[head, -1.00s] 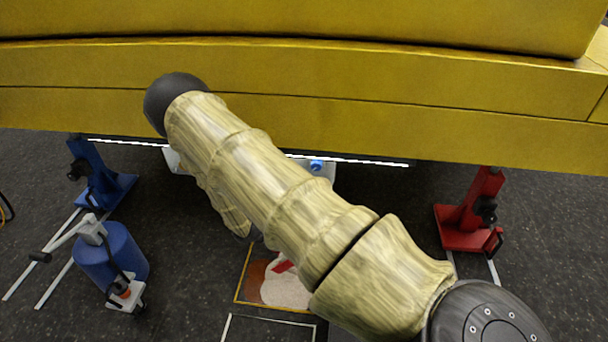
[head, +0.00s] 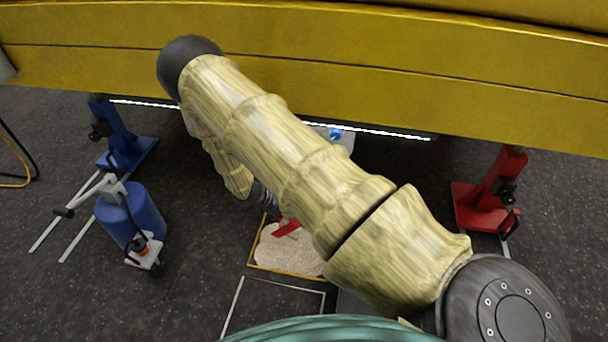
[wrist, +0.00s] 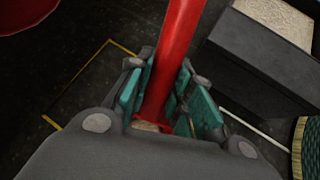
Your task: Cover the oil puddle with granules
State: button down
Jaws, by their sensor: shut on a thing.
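A pale granule patch (head: 282,252) lies on the floor inside a yellow outline (head: 292,273) in the head view. It fills most of the part of the outline that I can see, and no brown oil shows there; my arm hides the right part. A red tool (head: 286,228) shows above the patch beside my arm. In the wrist view my gripper (wrist: 168,95) is shut on the red tool's handle (wrist: 180,40), with teal pads on both sides of it. The tool's far end is hidden in the wrist view.
A yellow boom (head: 400,85) spans the top of the head view. A blue stand (head: 122,140) and a blue cylinder (head: 130,215) are at left, a red stand (head: 490,195) at right. A white-outlined square (head: 270,305) of bare floor lies in front.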

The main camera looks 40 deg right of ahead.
jog(key=shift+w+a, duration=1)
jog(key=shift+w, duration=0.2)
dwell(0.4)
